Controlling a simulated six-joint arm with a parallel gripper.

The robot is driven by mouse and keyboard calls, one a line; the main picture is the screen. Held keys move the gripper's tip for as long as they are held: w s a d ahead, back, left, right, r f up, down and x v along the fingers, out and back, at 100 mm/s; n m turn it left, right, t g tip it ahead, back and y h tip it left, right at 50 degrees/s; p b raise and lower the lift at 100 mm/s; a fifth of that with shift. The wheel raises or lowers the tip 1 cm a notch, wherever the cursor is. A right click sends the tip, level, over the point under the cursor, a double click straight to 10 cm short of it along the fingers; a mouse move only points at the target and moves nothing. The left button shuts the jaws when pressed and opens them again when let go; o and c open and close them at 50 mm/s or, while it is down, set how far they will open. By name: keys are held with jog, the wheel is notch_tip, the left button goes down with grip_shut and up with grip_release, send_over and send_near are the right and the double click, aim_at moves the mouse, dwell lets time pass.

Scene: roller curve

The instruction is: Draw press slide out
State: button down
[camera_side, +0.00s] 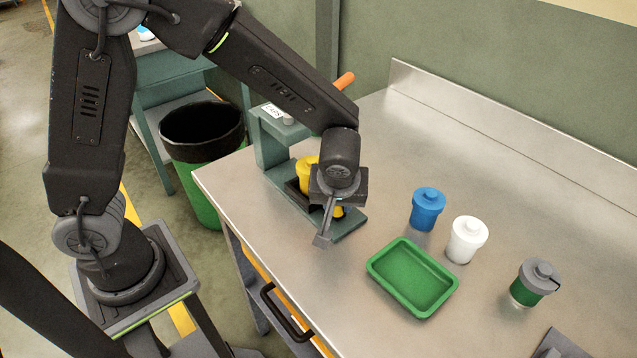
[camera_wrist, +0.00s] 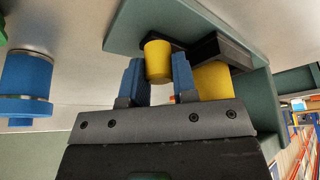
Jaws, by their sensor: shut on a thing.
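The green press (camera_side: 273,140) stands at the table's left edge, with an orange lever handle (camera_side: 344,81) at the top. Its dark slide (camera_side: 293,190) sits low on the green base plate (camera_side: 347,224) and carries a yellow canister (camera_side: 306,172), which is partly hidden by my gripper. In the wrist view, the slide (camera_wrist: 222,48) and canister (camera_wrist: 213,82) show beside my gripper. My gripper (camera_wrist: 158,72) has its blue fingers on either side of a yellow knob (camera_wrist: 158,57) and is shut on it. The knob (camera_side: 339,211) shows only slightly in the side view.
A green tray (camera_side: 412,306) lies to the right on the steel table. Blue (camera_side: 428,207), white (camera_side: 466,239) and green-grey (camera_side: 534,283) canisters stand around it. A green bin (camera_side: 203,150) stands on the floor at left. The table behind the blue canister is clear.

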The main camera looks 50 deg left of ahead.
jog(key=d, duration=0.6)
jog(key=shift+d, duration=0.3)
jog(key=c, duration=1.2)
grip_release()
jog(key=shift+d, duration=0.1)
jog(key=shift+r, duration=0.1)
jog(key=v, duration=1.3)
jog(key=shift+s+r, duration=0.15)
jog(key=shift+r, duration=0.15)
